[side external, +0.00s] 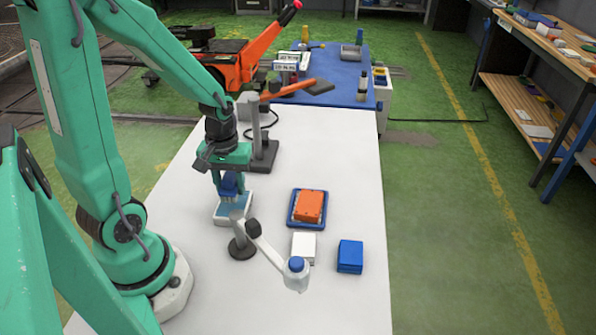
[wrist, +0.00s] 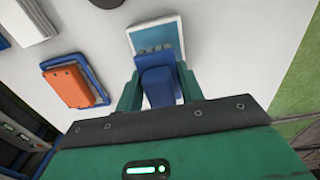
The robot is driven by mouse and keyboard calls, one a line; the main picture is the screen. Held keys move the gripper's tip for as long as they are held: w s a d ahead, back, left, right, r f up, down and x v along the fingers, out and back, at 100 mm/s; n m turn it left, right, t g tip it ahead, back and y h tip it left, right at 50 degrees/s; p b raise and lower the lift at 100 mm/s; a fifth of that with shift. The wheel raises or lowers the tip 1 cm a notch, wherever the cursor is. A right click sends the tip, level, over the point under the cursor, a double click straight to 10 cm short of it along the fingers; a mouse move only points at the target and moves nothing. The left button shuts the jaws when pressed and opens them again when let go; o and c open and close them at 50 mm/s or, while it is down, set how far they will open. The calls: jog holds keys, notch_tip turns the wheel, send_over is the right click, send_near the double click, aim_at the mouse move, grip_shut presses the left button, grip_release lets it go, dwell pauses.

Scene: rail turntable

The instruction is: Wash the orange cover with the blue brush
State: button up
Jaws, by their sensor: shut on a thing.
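My gripper (side external: 230,187) is shut on the blue brush (side external: 229,181) and points down over a shallow white-rimmed tray (side external: 221,221) with a light blue inside. In the wrist view the brush (wrist: 158,86) sits between the two green fingers of my gripper (wrist: 160,93), its greyish end towards the tray (wrist: 176,22). I cannot tell whether the brush touches the tray. The orange cover (side external: 311,206) lies in a blue tray (side external: 292,219) to the right of my gripper. The cover also shows in the wrist view (wrist: 76,87), apart from the brush.
A white block (side external: 304,246) and a blue block (side external: 350,256) lie nearer the front. A grey stand (side external: 264,150) is behind my gripper.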

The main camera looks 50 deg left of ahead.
aim_at(233, 176)
jog(key=shift+r, duration=1.95)
jog(key=shift+w+d, duration=0.25)
jog(key=shift+w, duration=0.15)
jog(key=w+d+r, duration=0.1)
jog(key=w+d, duration=0.9)
jog(key=d, duration=0.3)
jog(key=shift+w+d+r, duration=0.15)
jog(key=shift+w+d, duration=0.05)
jog(key=shift+w, duration=0.15)
